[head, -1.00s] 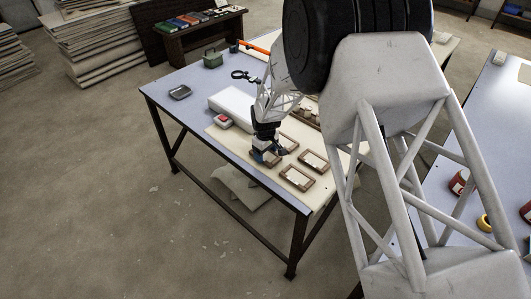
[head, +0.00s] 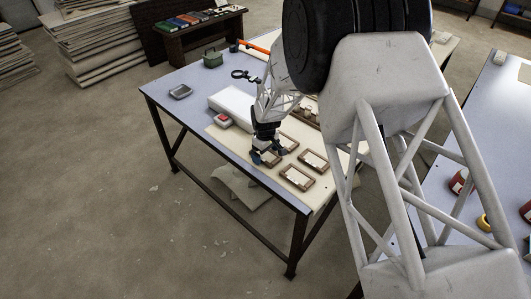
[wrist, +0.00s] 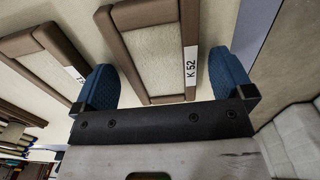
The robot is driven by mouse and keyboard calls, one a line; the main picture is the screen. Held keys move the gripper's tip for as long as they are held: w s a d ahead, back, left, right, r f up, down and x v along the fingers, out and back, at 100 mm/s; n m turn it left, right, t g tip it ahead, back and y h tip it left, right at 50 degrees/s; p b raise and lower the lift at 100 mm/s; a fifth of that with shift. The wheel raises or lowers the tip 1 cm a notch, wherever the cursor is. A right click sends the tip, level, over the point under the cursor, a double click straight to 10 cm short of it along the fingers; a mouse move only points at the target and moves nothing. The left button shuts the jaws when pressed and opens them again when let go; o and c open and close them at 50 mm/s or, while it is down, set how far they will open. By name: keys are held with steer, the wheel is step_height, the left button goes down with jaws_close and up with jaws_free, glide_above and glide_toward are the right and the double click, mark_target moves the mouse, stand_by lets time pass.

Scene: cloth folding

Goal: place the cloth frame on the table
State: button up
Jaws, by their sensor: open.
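A brown-bordered frame with pale cloth inside and a "K 52" label (wrist: 150,52) lies on the cream mat; in the head view this frame (head: 270,158) is partly hidden by my gripper. My gripper (head: 269,155) is low over the mat's near-left part. In the wrist view its blue fingertips (wrist: 160,84) are spread apart, with the K 52 frame's end between them. There is a gap on the label side; whether the left fingertip touches the frame I cannot tell. Other like frames lie beside it, one at the right (head: 313,161) and one in front (head: 297,178).
The cream mat (head: 240,146) covers part of the blue-grey table (head: 178,110). A white box (head: 230,104) and a small red-and-white item (head: 223,121) are left of my gripper.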

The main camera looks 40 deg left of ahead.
mark_target(266, 154)
step_height(266, 154, up, 12)
stand_by(0.7)
steer(key=shift+d+r, duration=0.1)
steer(key=shift+r, duration=0.05)
stand_by(0.8)
steer(key=w+d+r+m, duration=0.25)
steer(key=d+r, duration=0.55)
steer(key=d, duration=0.6)
steer(key=w+d+r+m+t, duration=0.1)
steer(key=d+r+m, duration=0.2)
steer(key=d+r, duration=0.8)
steer(key=w+d+r+m, duration=0.1)
steer(key=d+r+m, duration=0.3)
steer(key=d, duration=1.3)
steer(key=s+d+r+m, duration=0.2)
steer(key=s+d+r, duration=0.15)
steer(key=d, duration=0.45)
steer(key=s+d+r+m, duration=0.1)
steer(key=s+d+r, duration=0.1)
steer(key=s+d, duration=0.5)
steer(key=s+d+f+m+t, duration=0.1)
steer(key=s+d+m, duration=0.4)
steer(key=s+d, duration=0.9)
steer(key=shift+s+d+f+m+t, duration=0.3)
steer(key=shift+d+f+m, duration=0.1)
steer(key=shift+d, duration=0.2)
